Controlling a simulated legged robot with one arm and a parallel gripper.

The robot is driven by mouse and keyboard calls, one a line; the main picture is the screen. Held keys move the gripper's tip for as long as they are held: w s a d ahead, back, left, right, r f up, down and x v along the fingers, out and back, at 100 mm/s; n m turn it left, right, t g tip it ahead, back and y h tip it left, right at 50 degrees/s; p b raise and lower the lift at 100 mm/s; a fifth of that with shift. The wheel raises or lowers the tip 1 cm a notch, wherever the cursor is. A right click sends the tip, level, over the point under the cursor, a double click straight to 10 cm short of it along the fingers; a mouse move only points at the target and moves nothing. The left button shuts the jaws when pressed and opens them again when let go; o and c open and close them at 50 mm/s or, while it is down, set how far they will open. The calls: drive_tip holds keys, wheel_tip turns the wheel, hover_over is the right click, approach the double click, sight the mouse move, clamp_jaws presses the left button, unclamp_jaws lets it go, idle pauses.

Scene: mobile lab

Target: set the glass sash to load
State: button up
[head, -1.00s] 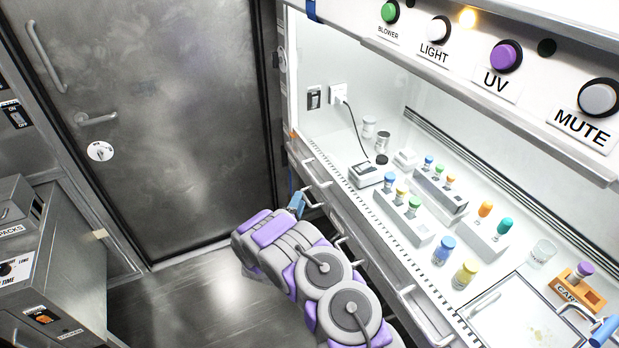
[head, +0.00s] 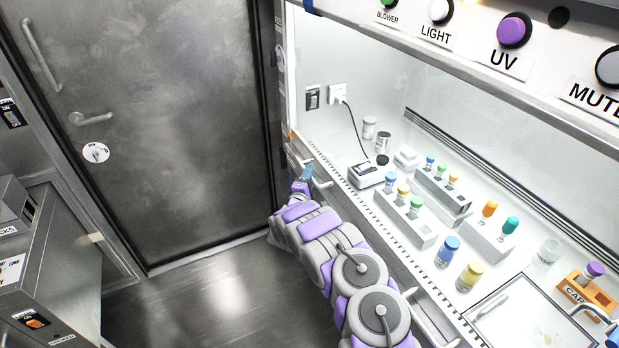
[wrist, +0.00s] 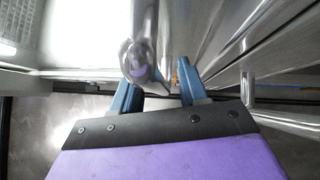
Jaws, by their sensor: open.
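The cabinet's work opening (head: 400,90) is at the right of the head view. I cannot clearly make out the glass sash or a load mark. My gripper (head: 305,175) is at the left end of the cabinet's front edge, beside a metal bar handle (head: 321,183). In the wrist view, the two blue fingers of my gripper (wrist: 158,88) are apart. A rounded metal bar (wrist: 140,60) runs into the space between them, nearer the left finger. Whether it touches a finger, I cannot tell.
A button panel (head: 470,48) runs along the cabinet top. Vial racks (head: 405,220), a small device (head: 364,177) and loose vials stand on the work surface. A metal door (head: 170,130) is at the left, with clear floor (head: 200,295) before it.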

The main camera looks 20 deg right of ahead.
clamp_jaws()
idle(0.3)
idle(0.3)
